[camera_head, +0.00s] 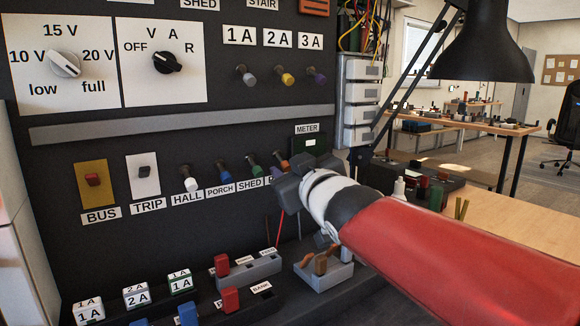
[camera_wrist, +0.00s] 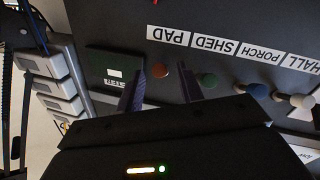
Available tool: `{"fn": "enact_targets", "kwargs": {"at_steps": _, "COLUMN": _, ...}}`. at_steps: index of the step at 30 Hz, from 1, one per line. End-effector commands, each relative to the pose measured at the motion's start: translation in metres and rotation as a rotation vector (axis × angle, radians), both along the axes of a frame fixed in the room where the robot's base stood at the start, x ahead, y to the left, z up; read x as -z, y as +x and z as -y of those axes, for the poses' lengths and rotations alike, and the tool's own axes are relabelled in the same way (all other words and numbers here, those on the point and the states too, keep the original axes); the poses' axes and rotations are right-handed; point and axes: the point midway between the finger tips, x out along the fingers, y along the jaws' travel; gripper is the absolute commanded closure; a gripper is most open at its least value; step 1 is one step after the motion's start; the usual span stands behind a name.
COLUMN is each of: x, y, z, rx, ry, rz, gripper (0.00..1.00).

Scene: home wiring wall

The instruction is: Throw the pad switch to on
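The pad switch is a small toggle with an orange-brown tip (camera_head: 284,164) at the right end of the lower switch row. Its PAD label (camera_wrist: 169,36) reads upside down in the wrist view, where the orange tip (camera_wrist: 161,69) also shows. My gripper (camera_wrist: 163,80) is open, with one dark finger on each side of this tip and visible gaps. Whether a finger touches the lever cannot be told. In the head view my gripper (camera_head: 285,182) is at the wall and hides most of the PAD label. The lever's on or off position is unclear.
The green SHED switch (camera_head: 251,166) is close on the left, then the blue PORCH switch (camera_head: 224,173) and white HALL switch (camera_head: 190,180). The METER box (camera_head: 312,144) is just right of the pad switch. A grey ledge with red blocks (camera_head: 250,269) lies below.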

Motion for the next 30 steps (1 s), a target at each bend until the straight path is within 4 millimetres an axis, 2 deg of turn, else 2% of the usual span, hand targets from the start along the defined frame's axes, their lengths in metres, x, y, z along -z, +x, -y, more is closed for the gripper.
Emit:
{"fn": "enact_targets", "kwargs": {"at_steps": 8, "x": 0.0001, "y": 0.0021, "z": -0.001, "rx": 0.0, "ry": 0.0, "rz": 0.001, "gripper": 0.63}}
{"fn": "enact_targets", "kwargs": {"at_steps": 17, "x": 0.0001, "y": 0.0019, "z": -0.001, "rx": 0.0, "ry": 0.0, "rz": 0.0, "gripper": 1.0}}
{"fn": "enact_targets", "kwargs": {"at_steps": 30, "x": -0.0029, "y": 0.0005, "z": -0.0026, "rx": -0.005, "ry": -0.018, "rz": -0.028, "gripper": 1.0}}
